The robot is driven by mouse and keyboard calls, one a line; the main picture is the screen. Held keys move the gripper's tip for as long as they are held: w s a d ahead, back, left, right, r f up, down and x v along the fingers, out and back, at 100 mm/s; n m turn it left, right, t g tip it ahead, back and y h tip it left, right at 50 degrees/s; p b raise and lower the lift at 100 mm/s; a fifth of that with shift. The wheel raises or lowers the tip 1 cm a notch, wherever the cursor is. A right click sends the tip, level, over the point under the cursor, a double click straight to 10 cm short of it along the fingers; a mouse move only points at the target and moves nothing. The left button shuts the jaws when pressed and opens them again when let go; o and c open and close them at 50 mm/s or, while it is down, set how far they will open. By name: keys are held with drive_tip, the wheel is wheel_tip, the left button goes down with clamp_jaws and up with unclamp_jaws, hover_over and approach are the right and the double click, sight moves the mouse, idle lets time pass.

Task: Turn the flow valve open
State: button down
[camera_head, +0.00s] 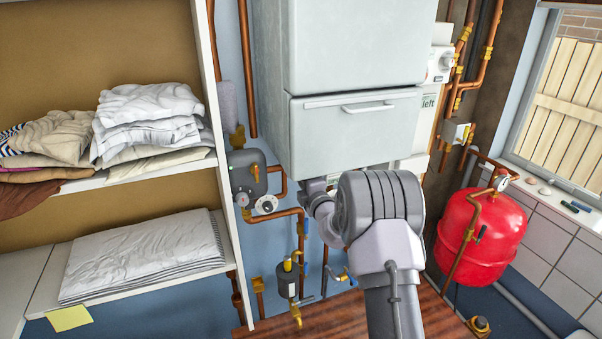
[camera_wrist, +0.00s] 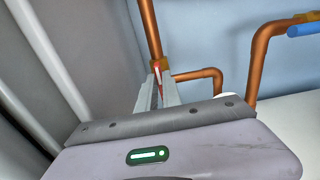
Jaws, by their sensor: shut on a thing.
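The flow valve (camera_wrist: 156,66) has a small red lever and a brass body on an upright copper pipe. It shows in the wrist view at the top middle. My gripper (camera_wrist: 157,87) is shut on the red lever, with one finger on each side of it. The lever points down along the pipe, between the fingers, and its lower part is partly hidden by them. In the head view my arm covers the valve, and the fingertips are hidden below the white boiler.
A copper elbow (camera_wrist: 200,75) lies close right of the fingers. A blue-handled valve (camera_wrist: 303,29) is at the far right. In the head view, the white boiler (camera_head: 355,125) hangs above my wrist, a red tank (camera_head: 485,235) stands right, and shelves with linen (camera_head: 145,255) are left.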

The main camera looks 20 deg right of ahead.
idle(0.4)
drive_tip(key=c, duration=1.5)
unclamp_jaws()
drive_tip(key=s+b, duration=0.2)
drive_tip(key=s, duration=1.5)
drive_tip(key=shift+s, duration=0.25)
